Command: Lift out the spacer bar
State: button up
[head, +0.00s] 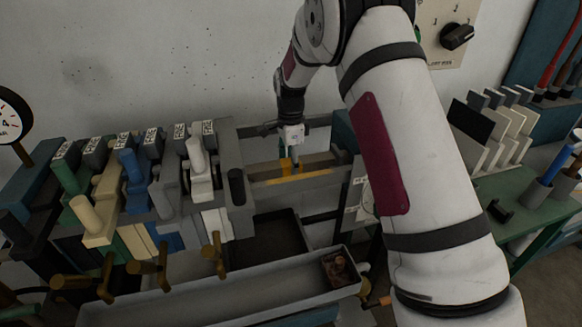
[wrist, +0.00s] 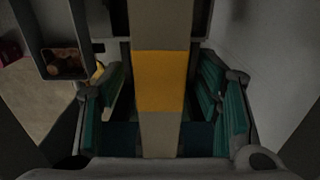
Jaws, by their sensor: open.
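The spacer bar appears to be the long beige bar with a yellow band (head: 318,161), lying level in the grey frame at the middle of the head view. In the wrist view the bar (wrist: 160,134) runs from top to bottom, its yellow band at the centre. My gripper (head: 289,163) points down over the banded part of the bar. In the wrist view its teal-padded fingers (wrist: 160,95) are open, one on each side of the bar, with a gap on both sides. I cannot tell how far down the fingers reach. The gripper holds nothing.
Several levers and blocks (head: 197,165) crowd the left of the frame. A long grey tray (head: 215,300) runs along the front, with a small brown item (head: 338,268) in its right end bin. A dark recess (head: 278,237) lies below the bar. A plate rack (head: 495,130) stands right.

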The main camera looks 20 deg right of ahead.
grip_shut()
jog(key=shift+r, duration=0.1)
jog(key=shift+w, duration=0.1)
